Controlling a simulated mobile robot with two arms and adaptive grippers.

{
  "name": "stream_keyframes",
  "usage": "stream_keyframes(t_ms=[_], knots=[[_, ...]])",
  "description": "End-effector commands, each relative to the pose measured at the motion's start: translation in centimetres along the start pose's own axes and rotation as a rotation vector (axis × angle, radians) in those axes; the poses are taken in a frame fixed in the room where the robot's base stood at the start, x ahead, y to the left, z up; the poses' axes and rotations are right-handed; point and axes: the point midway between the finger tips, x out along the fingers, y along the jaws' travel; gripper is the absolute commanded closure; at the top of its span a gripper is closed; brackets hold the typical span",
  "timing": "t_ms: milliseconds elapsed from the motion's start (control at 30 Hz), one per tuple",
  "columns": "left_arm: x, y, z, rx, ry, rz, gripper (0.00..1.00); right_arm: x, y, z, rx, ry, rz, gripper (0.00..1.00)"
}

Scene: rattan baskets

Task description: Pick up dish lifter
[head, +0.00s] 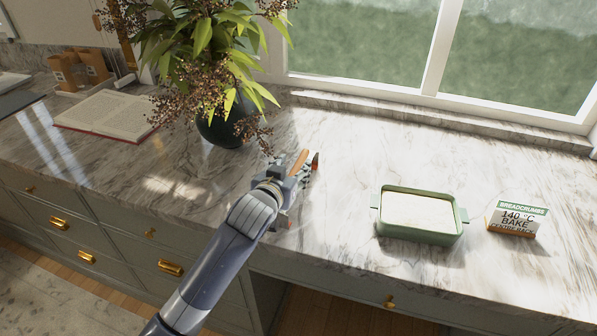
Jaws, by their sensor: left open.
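My left gripper (299,188) is open over the marble counter, in the middle of the head view. A slim brown, wood-coloured piece (300,161) shows just beyond it, partly hidden by the gripper; it may be the dish lifter's handle. I cannot tell its full shape, or whether the gripper touches it. My right gripper is not in view.
A green baking dish (379,219) with pale contents and a breadcrumbs box (516,217) stand to the right. A dark vase (226,131) with a leafy plant is behind left. An open book (108,122) lies further left.

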Motion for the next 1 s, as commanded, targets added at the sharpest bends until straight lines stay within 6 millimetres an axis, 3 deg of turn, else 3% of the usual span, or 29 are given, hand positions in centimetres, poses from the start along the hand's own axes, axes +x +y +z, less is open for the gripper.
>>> stream_keyframes(t_ms=[333, 733, 933, 1000], knots=[[3.7, 0.3, 0.7, 0.0, 0.0, 0.0, 0.56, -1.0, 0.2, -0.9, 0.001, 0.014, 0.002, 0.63], [4.4, 0.3, 0.8, 0.0, 0.0, 0.001, 0.56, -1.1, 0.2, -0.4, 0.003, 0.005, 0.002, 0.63], [4.4, 0.3, 0.8, 0.0, -0.001, 0.0, 0.99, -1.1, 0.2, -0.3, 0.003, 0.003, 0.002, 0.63], [4.4, 0.3, 0.8, 0.0, -0.001, 0.0, 1.0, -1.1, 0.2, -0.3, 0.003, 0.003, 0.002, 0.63]])
